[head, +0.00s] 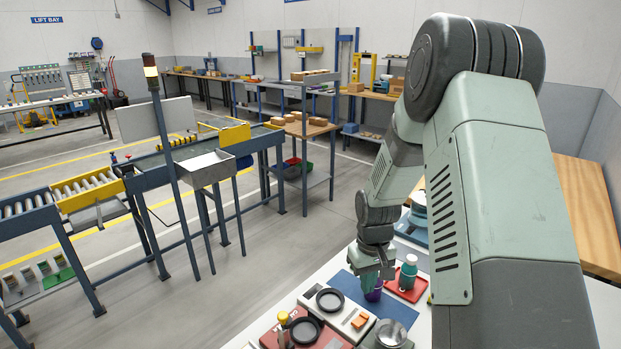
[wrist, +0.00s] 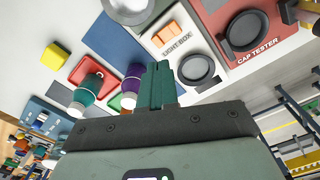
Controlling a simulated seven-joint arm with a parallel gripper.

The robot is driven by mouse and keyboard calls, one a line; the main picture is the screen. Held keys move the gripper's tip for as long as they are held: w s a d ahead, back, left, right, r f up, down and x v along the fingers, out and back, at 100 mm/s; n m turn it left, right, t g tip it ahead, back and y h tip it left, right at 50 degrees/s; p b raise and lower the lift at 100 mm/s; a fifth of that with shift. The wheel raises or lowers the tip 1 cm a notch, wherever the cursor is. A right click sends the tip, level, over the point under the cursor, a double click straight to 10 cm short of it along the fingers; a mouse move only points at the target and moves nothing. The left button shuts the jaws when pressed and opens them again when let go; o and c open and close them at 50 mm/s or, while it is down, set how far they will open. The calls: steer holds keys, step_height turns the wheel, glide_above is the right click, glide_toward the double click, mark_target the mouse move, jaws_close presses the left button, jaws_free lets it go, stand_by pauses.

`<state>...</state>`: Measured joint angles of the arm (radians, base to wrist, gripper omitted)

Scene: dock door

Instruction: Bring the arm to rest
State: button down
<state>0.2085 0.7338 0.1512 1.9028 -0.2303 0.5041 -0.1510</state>
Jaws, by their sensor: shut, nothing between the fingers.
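My gripper (head: 372,284) hangs low over the workbench at the lower right of the head view, with my arm bent down from the right. In the wrist view its dark green fingers (wrist: 157,86) are together, with nothing between them. A purple bottle (head: 374,294) stands close by the fingers; the wrist view shows it just left of them (wrist: 132,80). I cannot tell whether they touch. A green bottle (head: 408,270) with a pale cap stands on a red tray (head: 420,291) to the right; it also shows in the wrist view (wrist: 87,90).
On the bench are a blue mat (head: 400,312), a white light box (wrist: 172,40), a red cap tester (wrist: 232,20) and a round-topped device (head: 391,333). A yellow block (wrist: 54,57) lies beyond the red tray. A roller conveyor (head: 90,185) stands across the open floor.

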steer(key=s+a+r+m+t, duration=0.1)
steer(key=s+r, duration=0.4)
steer(key=r, duration=0.7)
steer(key=s+a+r+t, duration=0.15)
steer(key=s+r, duration=0.25)
steer(key=r, duration=0.7)
steer(key=s+a+r+t, duration=0.1)
steer(key=s+r, duration=0.3)
steer(key=s, duration=0.4)
steer(key=s+a+r+m+t, duration=0.1)
steer(key=s+r, duration=0.3)
steer(key=s, duration=0.5)
steer(key=shift+a+r+m+t, duration=0.2)
steer(key=shift+r+m+t, duration=0.1)
steer(key=shift+t, duration=0.15)
steer(key=shift+s, duration=0.1)
